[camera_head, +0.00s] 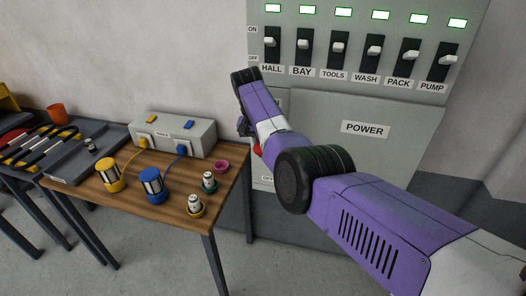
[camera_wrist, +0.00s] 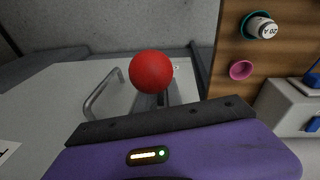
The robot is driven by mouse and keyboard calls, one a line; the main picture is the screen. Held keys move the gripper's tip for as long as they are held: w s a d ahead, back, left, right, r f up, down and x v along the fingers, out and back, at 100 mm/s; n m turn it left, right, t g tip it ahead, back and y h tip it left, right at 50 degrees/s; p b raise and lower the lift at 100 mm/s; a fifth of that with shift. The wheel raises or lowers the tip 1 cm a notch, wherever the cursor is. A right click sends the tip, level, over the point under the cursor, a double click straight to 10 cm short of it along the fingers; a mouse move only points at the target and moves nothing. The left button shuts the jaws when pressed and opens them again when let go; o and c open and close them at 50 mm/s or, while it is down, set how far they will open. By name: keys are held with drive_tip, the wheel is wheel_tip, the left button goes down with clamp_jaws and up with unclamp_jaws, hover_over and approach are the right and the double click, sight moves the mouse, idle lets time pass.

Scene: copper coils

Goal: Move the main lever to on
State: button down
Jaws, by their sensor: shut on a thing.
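The main lever shows a red ball knob (camera_wrist: 151,71) in the wrist view, with a grey stem partly seen below it. In the head view a small part of the red knob (camera_head: 257,149) shows beside my purple arm, on the cabinet front left of the POWER label. My gripper (camera_head: 244,126) is at the lever and shut on it, close below the knob in the wrist view. The fingers are mostly hidden, and so is the lever's on or off marking. The grey cabinet (camera_head: 400,150) carries the lever.
A row of small switches (camera_head: 338,47) under lit green lamps sits above. A metal handle (camera_wrist: 101,94) stands out from the cabinet near the lever. A wooden table (camera_head: 125,207) at left holds coils, cups and a grey box (camera_head: 174,133).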

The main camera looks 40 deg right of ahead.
idle(0.3)
drive_tip(key=c, duration=1.5)
unclamp_jaws()
drive_tip(key=shift+d, duration=0.1)
drive_tip(key=shift+r, duration=0.1)
drive_tip(key=b+v, duration=0.1)
drive_tip(key=v, duration=0.6)
drive_tip(key=shift+r, duration=0.3)
drive_tip(key=shift+w, duration=0.1)
